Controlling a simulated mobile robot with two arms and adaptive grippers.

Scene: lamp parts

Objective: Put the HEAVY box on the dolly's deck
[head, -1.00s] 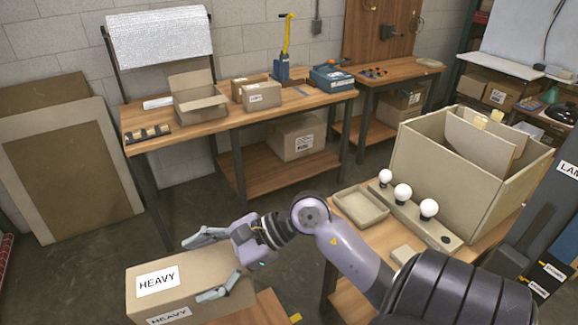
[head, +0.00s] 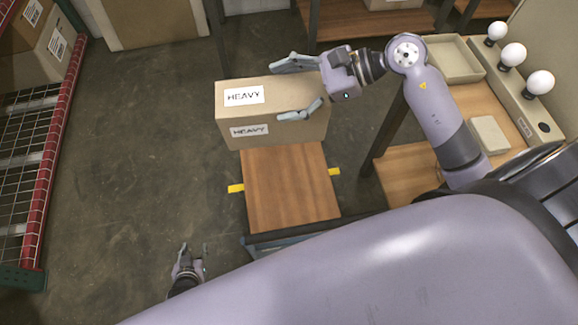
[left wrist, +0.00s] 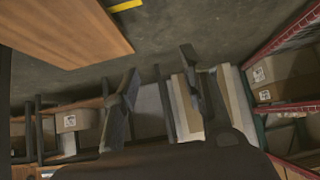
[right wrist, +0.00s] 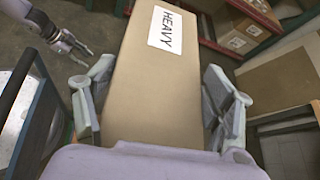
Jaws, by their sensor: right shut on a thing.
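The HEAVY box (head: 285,98) is a brown carton with white labels, at the far end of the dolly's wooden deck (head: 290,190). Its near lower edge overlaps the deck's far edge; I cannot tell whether it touches the deck. My right gripper (head: 298,90) is shut on the box, one finger on each side. In the right wrist view the box (right wrist: 158,85) fills the space between the fingers. My left gripper (head: 194,249) is open and empty, low and left of the deck. In the left wrist view the deck (left wrist: 60,30) shows at upper left.
Yellow pieces (head: 236,188) stick out at the deck's sides. A red and green rack (head: 45,170) with cartons stands at left. A bench with bulbs (head: 513,54) and a shallow tray (head: 455,58) is at right. The floor left of the deck is clear.

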